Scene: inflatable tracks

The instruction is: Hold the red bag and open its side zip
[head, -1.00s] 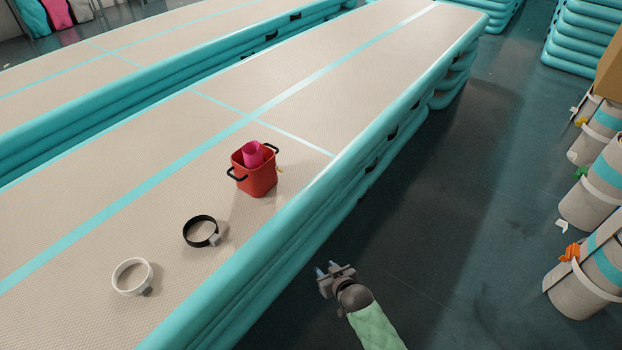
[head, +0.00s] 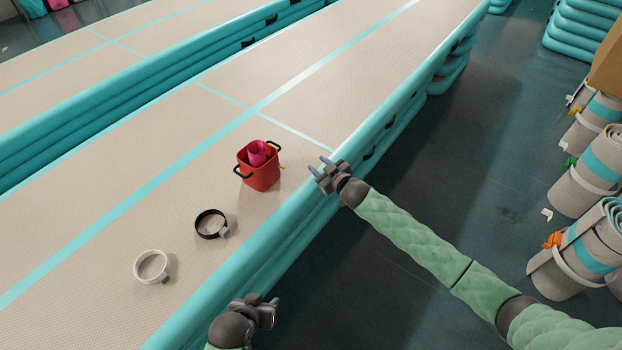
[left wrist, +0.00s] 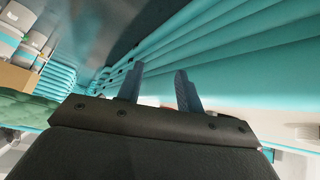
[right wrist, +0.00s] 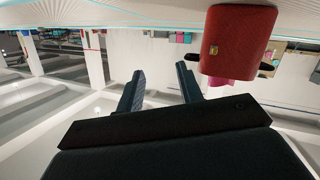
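The red bag (head: 259,176) stands upright on the beige track, with black handles and a pink item (head: 258,152) sticking out of its open top. In the right wrist view the bag (right wrist: 236,40) appears upside down at upper right, with a small yellow zip pull (right wrist: 213,50) on its side. My right gripper (head: 319,165) is open and empty, above the track's teal edge, to the right of the bag and apart from it. My left gripper (head: 275,309) is low beside the track's near edge, apart from the bag. Its fingers (left wrist: 160,72) are spread and empty.
A black ring strap (head: 210,223) and a white ring strap (head: 151,267) lie on the track (head: 110,240) left of and nearer than the bag. The teal inflated side wall (head: 290,225) separates the track from the dark floor. Rolled mats (head: 575,185) stand at far right.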

